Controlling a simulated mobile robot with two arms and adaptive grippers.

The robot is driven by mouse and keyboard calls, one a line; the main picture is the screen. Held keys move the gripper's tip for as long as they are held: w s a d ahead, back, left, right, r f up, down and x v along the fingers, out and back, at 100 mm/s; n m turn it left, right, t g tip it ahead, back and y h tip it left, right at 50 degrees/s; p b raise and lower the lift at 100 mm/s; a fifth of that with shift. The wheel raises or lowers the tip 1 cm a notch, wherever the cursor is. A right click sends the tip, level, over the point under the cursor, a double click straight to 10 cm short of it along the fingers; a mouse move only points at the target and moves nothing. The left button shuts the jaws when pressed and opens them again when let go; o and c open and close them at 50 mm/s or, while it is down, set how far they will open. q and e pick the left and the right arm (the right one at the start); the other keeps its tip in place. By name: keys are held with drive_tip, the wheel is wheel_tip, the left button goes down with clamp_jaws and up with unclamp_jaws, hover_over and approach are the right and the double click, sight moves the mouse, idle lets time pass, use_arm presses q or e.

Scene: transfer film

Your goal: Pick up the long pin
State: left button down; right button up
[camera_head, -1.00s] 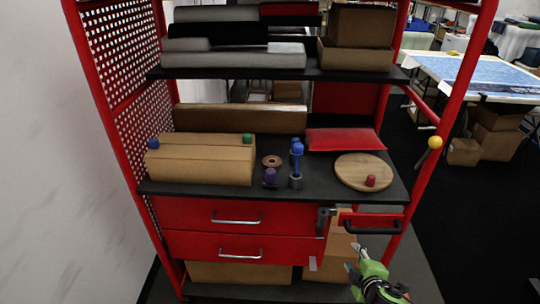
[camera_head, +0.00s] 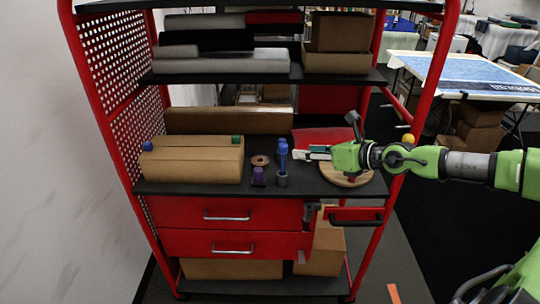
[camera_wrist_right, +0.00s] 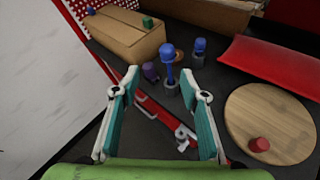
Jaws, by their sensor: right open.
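The long pin (camera_head: 283,158) is blue with a rounded head. It stands upright in a small grey holder (camera_head: 281,181) on the black middle shelf. My right gripper (camera_head: 305,155) reaches in from the right, with its fingertips just right of the pin's upper part. In the right wrist view the long pin (camera_wrist_right: 170,66) shows beyond the two open teal-lined fingers (camera_wrist_right: 162,84), roughly in line with the gap between them. Nothing is held. A shorter blue pin (camera_wrist_right: 200,46) stands in a holder behind it. My left gripper does not show.
A purple piece (camera_head: 259,177) and a copper-coloured ring (camera_head: 260,160) sit left of the pin. A cardboard box (camera_head: 190,168) lies further left. A round wooden board (camera_wrist_right: 290,115) with a red knob (camera_wrist_right: 259,145) lies right. The upper shelf (camera_head: 225,78) hangs above.

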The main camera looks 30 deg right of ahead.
sight(287, 149)
drive_tip(key=w, duration=0.2)
drive_tip(key=w+f+n, duration=0.1)
drive_tip(key=w, duration=0.1)
drive_tip(key=w+n+p, duration=0.1)
drive_tip(key=w, duration=0.1)
drive_tip(key=shift+w+a+f+g+h, duration=0.15)
drive_tip(key=shift+f+g+h, duration=0.15)
drive_tip(key=shift+f+g, duration=0.1)
drive_tip(key=shift+w+a+f, duration=0.15)
drive_tip(key=shift+w+f, duration=0.1)
drive_tip(key=shift+w, duration=0.1)
drive_tip(key=shift+w+p, duration=0.2)
drive_tip(key=shift+p, duration=0.2)
drive_tip(key=p+x, duration=0.2)
drive_tip(key=x, duration=0.2)
drive_tip(key=shift+a+f, duration=0.1)
drive_tip(key=shift+f, duration=0.15)
drive_tip(key=shift+w+f, duration=0.2)
drive_tip(key=shift+s, duration=0.1)
drive_tip(key=shift+c, duration=1.2)
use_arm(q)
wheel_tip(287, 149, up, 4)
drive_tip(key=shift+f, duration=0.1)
use_arm(e)
clamp_jaws()
